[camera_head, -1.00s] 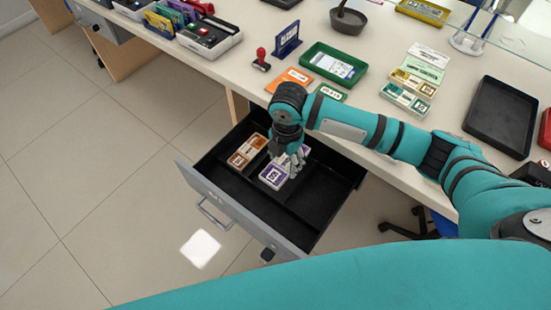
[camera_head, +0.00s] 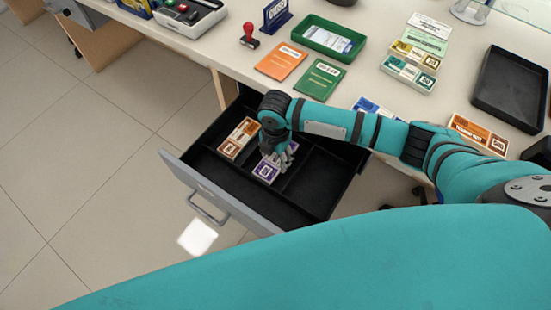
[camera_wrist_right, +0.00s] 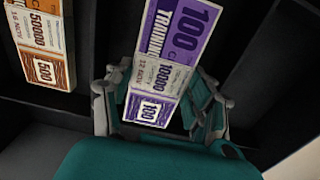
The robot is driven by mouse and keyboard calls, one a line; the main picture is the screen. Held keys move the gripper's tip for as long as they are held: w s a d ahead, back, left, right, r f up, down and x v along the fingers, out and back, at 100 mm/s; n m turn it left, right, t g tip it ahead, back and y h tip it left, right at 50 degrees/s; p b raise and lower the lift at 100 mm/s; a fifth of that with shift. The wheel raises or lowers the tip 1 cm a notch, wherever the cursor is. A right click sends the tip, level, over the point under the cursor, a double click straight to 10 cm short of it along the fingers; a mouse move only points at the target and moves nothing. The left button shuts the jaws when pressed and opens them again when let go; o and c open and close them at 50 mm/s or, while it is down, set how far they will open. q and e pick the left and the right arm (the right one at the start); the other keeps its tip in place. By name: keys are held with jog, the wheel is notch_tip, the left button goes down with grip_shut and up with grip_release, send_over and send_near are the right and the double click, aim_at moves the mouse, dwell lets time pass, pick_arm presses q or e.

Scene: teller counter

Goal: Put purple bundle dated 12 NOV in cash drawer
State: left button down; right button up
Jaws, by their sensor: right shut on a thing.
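The purple bundle (camera_head: 267,168) is inside the open cash drawer (camera_head: 224,197), in a middle compartment. In the right wrist view the purple bundle (camera_wrist_right: 170,65) shows "100", "10000" and a date that looks like "12 NOV". My right gripper (camera_head: 277,157) reaches down into the drawer and is shut on the purple bundle, with fingers on both sides of it in the right wrist view (camera_wrist_right: 160,105). I cannot tell whether the bundle touches the drawer floor. My left gripper is not in view.
An orange-brown bundle (camera_head: 238,138) lies in the drawer compartment to the left. The counter above holds an orange booklet (camera_head: 281,61), a green booklet (camera_head: 319,79), a green tray (camera_head: 322,41), a black tray (camera_head: 508,92) and more bundles. The drawer's right compartment (camera_head: 318,180) is empty.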

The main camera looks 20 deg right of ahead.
aim_at(276, 159)
jog(key=shift+f, duration=0.85)
jog(key=shift+f, duration=0.1)
jog(key=o, duration=1.3)
jog(key=shift+f, duration=0.1)
notch_tip(276, 159, up, 12)
jog(key=p, duration=0.1)
jog(key=shift+r, duration=0.2)
